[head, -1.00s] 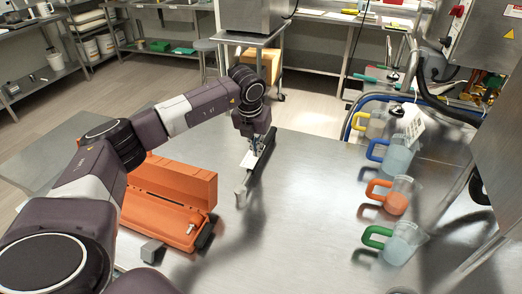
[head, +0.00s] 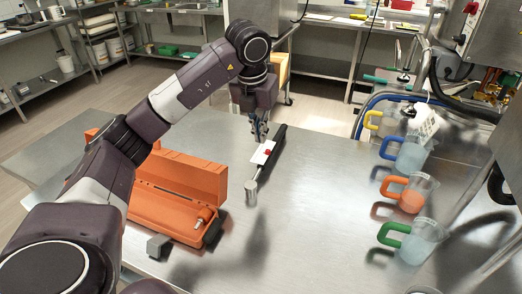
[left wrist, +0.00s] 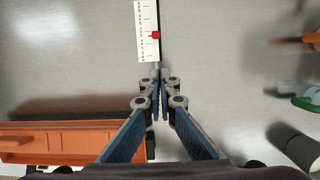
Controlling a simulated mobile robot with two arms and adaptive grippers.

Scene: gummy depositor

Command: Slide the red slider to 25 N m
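The torque wrench lies on the steel table, with its black handle (head: 280,138) toward the back and its metal head (head: 251,189) toward the front. A white scale plate (head: 262,154) lies along it; its markings are too small to read. The red slider (head: 268,151) sits at the plate's right edge; it also shows in the left wrist view (left wrist: 155,35). My left gripper (head: 260,136) is above the table at the handle end of the plate, apart from the slider. In the left wrist view its fingertips (left wrist: 160,77) are together, with nothing seen held. My right gripper is out of view.
An open orange case (head: 170,212) stands left of the wrench, with a small grey block (head: 158,246) in front. Jugs with blue (head: 410,153), orange (head: 412,195) and green (head: 420,242) handles stand at right. The table between wrench and jugs is clear.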

